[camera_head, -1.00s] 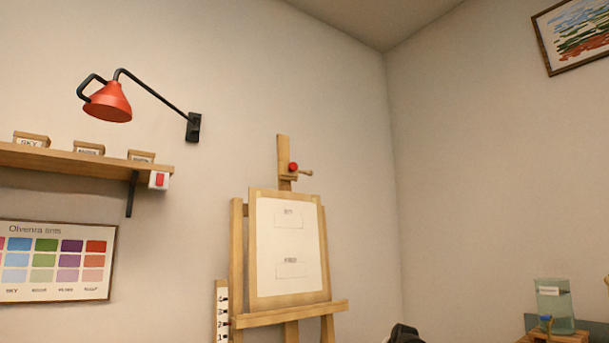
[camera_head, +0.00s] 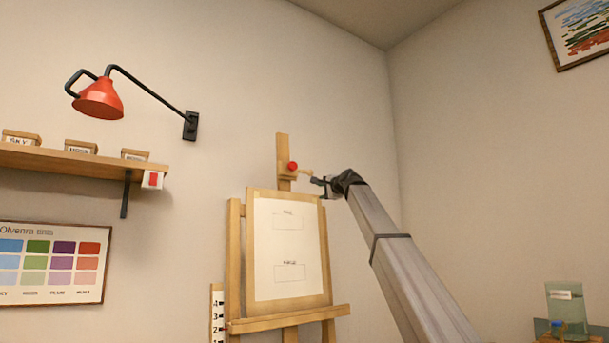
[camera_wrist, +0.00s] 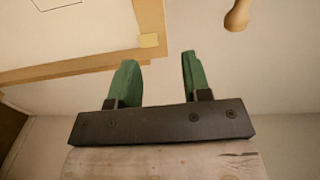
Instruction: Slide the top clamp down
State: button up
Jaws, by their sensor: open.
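The wooden top clamp (camera_head: 285,178) sits on the easel's upright mast (camera_head: 283,149), just above the board (camera_head: 288,248) with its pale sheet. A red knob (camera_head: 292,166) and a short wooden handle show at the clamp; the gripper partly covers the handle in the head view. My gripper (camera_head: 318,185) is just right of the clamp, near the handle. In the wrist view the two green fingers of my gripper (camera_wrist: 158,78) are apart with nothing between them. The rounded wooden handle end (camera_wrist: 237,15) is at the upper right there, clear of the fingers.
A red wall lamp (camera_head: 99,99) and a shelf (camera_head: 70,160) with small boxes are at the left. A colour chart (camera_head: 50,262) hangs below. A glass jar (camera_head: 567,305) stands at the lower right.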

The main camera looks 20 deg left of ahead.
jog(key=y, duration=0.1)
send_near(305, 171)
jog(key=x, duration=1.1)
